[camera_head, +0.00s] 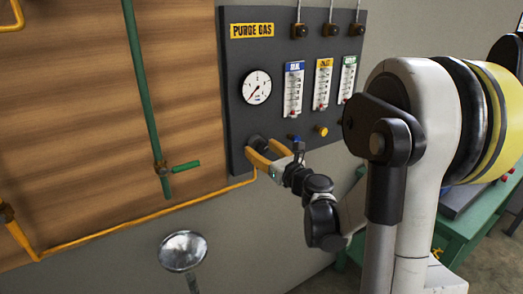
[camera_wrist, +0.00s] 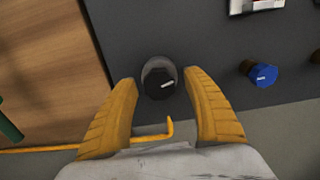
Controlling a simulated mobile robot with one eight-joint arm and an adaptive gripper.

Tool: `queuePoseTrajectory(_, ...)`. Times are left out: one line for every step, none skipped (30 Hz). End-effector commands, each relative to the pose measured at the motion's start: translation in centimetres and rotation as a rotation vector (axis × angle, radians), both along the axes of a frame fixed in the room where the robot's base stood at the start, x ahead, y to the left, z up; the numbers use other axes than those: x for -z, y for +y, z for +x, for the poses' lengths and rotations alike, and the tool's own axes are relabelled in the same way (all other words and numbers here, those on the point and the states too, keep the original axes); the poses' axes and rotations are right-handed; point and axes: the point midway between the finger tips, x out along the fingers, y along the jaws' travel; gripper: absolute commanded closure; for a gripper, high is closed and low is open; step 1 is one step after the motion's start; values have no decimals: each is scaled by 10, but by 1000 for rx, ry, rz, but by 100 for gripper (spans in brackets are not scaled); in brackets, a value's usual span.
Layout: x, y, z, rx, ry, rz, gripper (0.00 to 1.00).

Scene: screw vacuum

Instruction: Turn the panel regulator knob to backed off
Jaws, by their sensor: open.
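The regulator knob (camera_wrist: 159,79) is a dark round knob with a white pointer mark, on the lower left of the grey purge gas panel (camera_head: 258,55). In the wrist view the mark points to the right and slightly up. My gripper (camera_wrist: 162,88) has yellow fingers, open, one on each side of the knob with a gap to it. In the head view my gripper (camera_head: 255,151) is at the panel's lower left, and its fingers partly cover the knob. A round white gauge (camera_head: 257,87) sits above, its needle pointing to the lower left.
A blue knob (camera_wrist: 262,74) is to the right on the panel, and a yellow knob (camera_head: 321,130) is farther right. Flowmeters (camera_head: 293,89) stand above them. A yellow pipe (camera_head: 150,218) runs below the panel. A green pipe (camera_head: 145,90) with a valve handle is at left.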

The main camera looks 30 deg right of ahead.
Motion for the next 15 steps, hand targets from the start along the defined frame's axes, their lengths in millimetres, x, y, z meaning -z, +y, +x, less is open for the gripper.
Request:
queuePoseTrajectory(0, 0, 0, 0, 0, 0, 42)
queuePoseTrajectory(0, 0, 0, 0, 0, 0, 42)
queuePoseTrajectory(0, 0, 0, 0, 0, 0, 46)
queuePoseTrajectory(0, 0, 0, 0, 0, 0, 56)
queuePoseTrajectory(0, 0, 0, 0, 0, 0, 65)
queuePoseTrajectory(0, 0, 0, 0, 0, 0, 77)
queuePoseTrajectory(0, 0, 0, 0, 0, 0, 86)
queuePoseTrajectory(0, 0, 0, 0, 0, 0, 95)
queuePoseTrajectory(0, 0, 0, 0, 0, 0, 95)
queuePoseTrajectory(0, 0, 0, 0, 0, 0, 95)
queuePoseTrajectory(0, 0, 0, 0, 0, 0, 95)
queuePoseTrajectory(0, 0, 0, 0, 0, -1, 95)
queuePoseTrajectory(0, 0, 0, 0, 0, -3, 95)
queuePoseTrajectory(0, 0, 0, 0, 0, -5, 95)
queuePoseTrajectory(0, 0, 0, 0, 0, -9, 95)
